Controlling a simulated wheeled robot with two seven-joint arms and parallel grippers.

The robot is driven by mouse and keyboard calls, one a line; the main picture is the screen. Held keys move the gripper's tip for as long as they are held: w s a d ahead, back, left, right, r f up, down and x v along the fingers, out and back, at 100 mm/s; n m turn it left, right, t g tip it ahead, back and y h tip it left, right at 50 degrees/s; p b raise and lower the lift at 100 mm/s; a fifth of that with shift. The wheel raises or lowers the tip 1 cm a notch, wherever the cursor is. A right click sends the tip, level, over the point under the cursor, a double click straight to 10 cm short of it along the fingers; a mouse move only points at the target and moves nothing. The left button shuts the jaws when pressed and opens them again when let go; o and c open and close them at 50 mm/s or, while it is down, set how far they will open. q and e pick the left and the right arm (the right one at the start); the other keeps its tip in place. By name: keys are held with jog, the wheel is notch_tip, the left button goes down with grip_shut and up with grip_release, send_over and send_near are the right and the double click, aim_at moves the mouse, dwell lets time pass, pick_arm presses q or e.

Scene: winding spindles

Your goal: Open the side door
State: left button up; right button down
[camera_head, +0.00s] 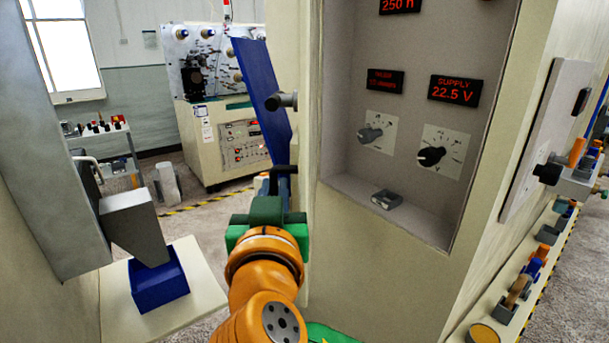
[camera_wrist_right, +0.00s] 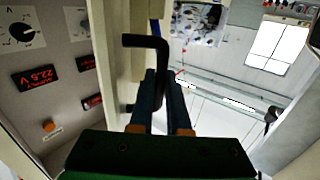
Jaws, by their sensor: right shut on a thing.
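My right gripper (camera_head: 280,178) is at the left edge of the beige cabinet (camera_head: 380,250), beside its recessed control panel. In the right wrist view, its two dark fingers (camera_wrist_right: 155,98) are closed around a black bent handle (camera_wrist_right: 148,41). The handle stands out from a narrow beige panel (camera_wrist_right: 112,60), which seems to be the side door; how far it stands open I cannot tell. A blue panel (camera_head: 262,88) slants behind the gripper in the head view. My left gripper is not in view.
Knobs (camera_head: 432,156) and red displays (camera_head: 454,91) sit in the cabinet's recess. A blue bin (camera_head: 160,284) stands under a grey chute (camera_head: 135,225) at left. A machine (camera_head: 222,140) and a small cart (camera_head: 105,145) stand behind. Floor at back left is partly clear.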

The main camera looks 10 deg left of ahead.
pick_arm(q)
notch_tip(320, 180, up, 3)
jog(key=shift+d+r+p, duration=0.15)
jog(key=shift+p, duration=1)
pick_arm(e)
jog(key=a, duration=0.3)
jog(key=shift+a+r, duration=0.1)
jog(key=shift+a, duration=0.2)
jog(key=shift+d, duration=0.1)
jog(key=c, duration=1.2)
grip_release()
jog(key=shift+o, duration=0.2)
pick_arm(q)
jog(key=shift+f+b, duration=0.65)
jog(key=shift+b, duration=0.05)
pick_arm(e)
jog(key=v, duration=0.7)
